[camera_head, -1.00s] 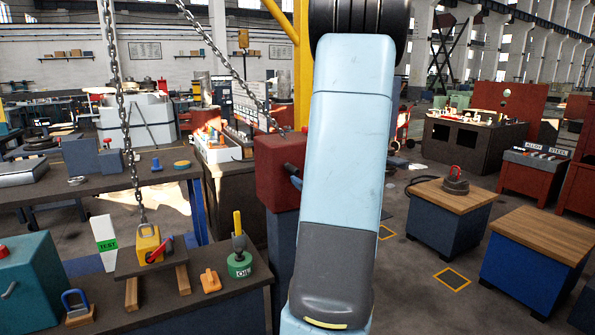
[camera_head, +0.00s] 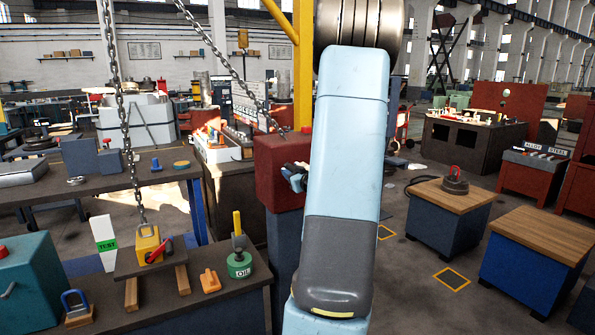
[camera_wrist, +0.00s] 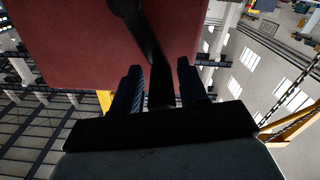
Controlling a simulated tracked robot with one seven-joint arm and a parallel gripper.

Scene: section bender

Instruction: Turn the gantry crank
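The gantry crank is a dark bar with a handle (camera_wrist: 158,88) on a red box (camera_wrist: 100,40) in the wrist view. In the head view the red box (camera_head: 278,160) stands on a blue post, left of my arm. My gripper (camera_wrist: 159,72) is open, with one dark finger on each side of the crank handle. Narrow gaps show between handle and fingers. In the head view my gripper (camera_head: 294,176) shows in part at the right face of the box. My forearm hides the rest of it, and the crank is hard to make out there.
A yellow gantry post (camera_head: 303,70) rises behind the red box. A chain (camera_head: 125,130) hangs to a yellow block (camera_head: 148,244) on the front bench, near a green oil can (camera_head: 239,264). Wooden-topped blue cabinets (camera_head: 535,280) stand right, with open floor between.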

